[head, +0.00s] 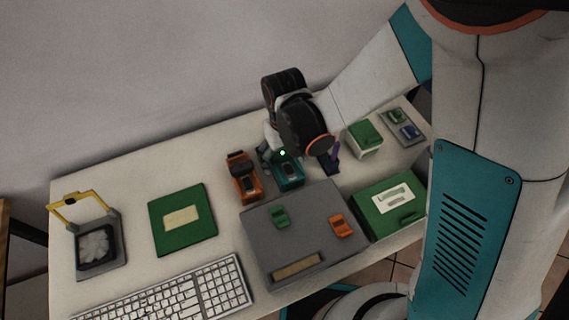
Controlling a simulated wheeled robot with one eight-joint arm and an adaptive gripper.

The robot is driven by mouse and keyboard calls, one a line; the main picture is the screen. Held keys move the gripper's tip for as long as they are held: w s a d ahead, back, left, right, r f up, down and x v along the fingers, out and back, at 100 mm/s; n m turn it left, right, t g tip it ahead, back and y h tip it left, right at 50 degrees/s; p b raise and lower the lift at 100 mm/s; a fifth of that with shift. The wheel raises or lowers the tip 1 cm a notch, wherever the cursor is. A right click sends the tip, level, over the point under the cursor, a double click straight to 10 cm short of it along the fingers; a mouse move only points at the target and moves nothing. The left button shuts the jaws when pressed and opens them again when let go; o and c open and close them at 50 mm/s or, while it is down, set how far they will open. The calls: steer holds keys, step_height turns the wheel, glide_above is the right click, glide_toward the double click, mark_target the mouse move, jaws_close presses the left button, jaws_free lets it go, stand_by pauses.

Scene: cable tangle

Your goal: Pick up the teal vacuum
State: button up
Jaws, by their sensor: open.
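The teal vacuum (289,172) lies on the white table near the middle, just right of an orange vacuum (243,177) of similar shape. My gripper (296,160) is over the teal vacuum, with one dark finger at its left and another at its right. The gripper is open. The wrist hides the far end of the teal vacuum, and I cannot tell whether the fingers touch it.
A grey board (306,232) with small green and orange pieces lies in front. A green box (389,205) and a green-topped white box (365,138) stand at right. A green mat (183,220), keyboard (174,296) and yellow-handled device (91,236) are at left.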

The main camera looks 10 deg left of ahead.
mark_target(284, 156)
steer(key=c, duration=1.4)
step_height(284, 156, up, 20)
steer(key=p, duration=1.3)
steer(key=o, duration=0.7)
steer(key=shift+c, duration=1.6)
steer(key=shift+f, duration=0.1)
